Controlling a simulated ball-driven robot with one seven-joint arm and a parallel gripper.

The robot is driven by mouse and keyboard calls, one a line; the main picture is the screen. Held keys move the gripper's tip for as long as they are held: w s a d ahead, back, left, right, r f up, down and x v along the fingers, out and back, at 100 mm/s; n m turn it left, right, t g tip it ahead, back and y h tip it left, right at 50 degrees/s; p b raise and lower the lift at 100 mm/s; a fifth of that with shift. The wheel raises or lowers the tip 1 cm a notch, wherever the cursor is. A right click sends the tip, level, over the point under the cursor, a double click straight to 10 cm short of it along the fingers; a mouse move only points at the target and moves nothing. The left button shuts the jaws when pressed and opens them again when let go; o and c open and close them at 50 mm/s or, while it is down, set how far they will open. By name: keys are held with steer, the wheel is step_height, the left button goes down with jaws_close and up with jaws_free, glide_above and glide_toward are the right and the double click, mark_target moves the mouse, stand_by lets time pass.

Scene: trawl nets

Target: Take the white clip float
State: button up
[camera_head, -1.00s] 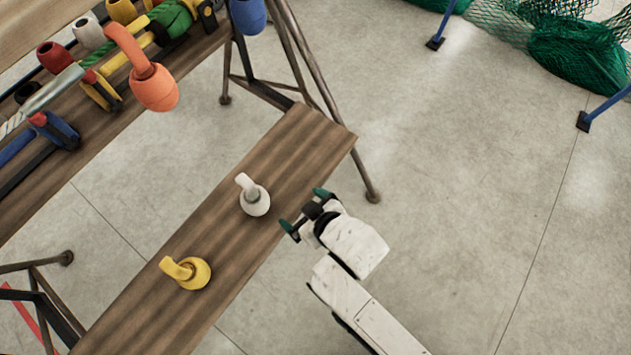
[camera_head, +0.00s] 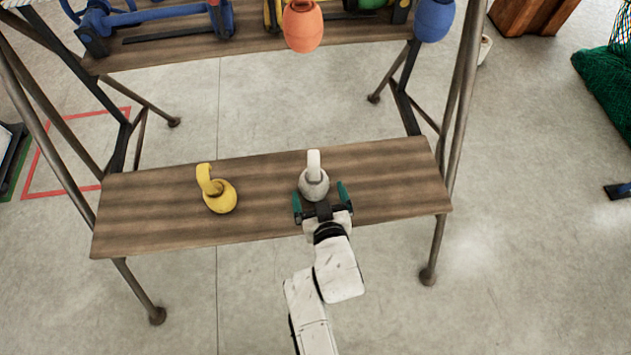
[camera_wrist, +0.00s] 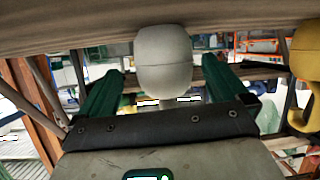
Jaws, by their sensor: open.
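The white clip float (camera_head: 314,183) rests on the lower wooden shelf, with its clip arm pointing toward the back. My gripper (camera_head: 319,194) is open at the shelf's front side, with its two green fingers to the left and right of the white float's body. In the wrist view, the white float (camera_wrist: 163,60) shows between and beyond the fingertips of my open gripper (camera_wrist: 158,85). I cannot tell whether either finger touches it.
A yellow clip float (camera_head: 219,195) lies to the left on the same wooden shelf (camera_head: 400,180). An orange float (camera_head: 303,27) and a blue float (camera_head: 434,18) are at the upper shelf's edge. Metal legs (camera_head: 466,90) stand at the right.

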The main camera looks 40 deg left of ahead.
mark_target(314, 183)
steer(key=b+x, duration=0.1)
steer(key=x, duration=0.3)
steer(key=shift+a+f, duration=0.1)
steer(key=shift+a, duration=0.35)
steer(key=shift+c, duration=0.5)
steer(key=c, duration=0.9)
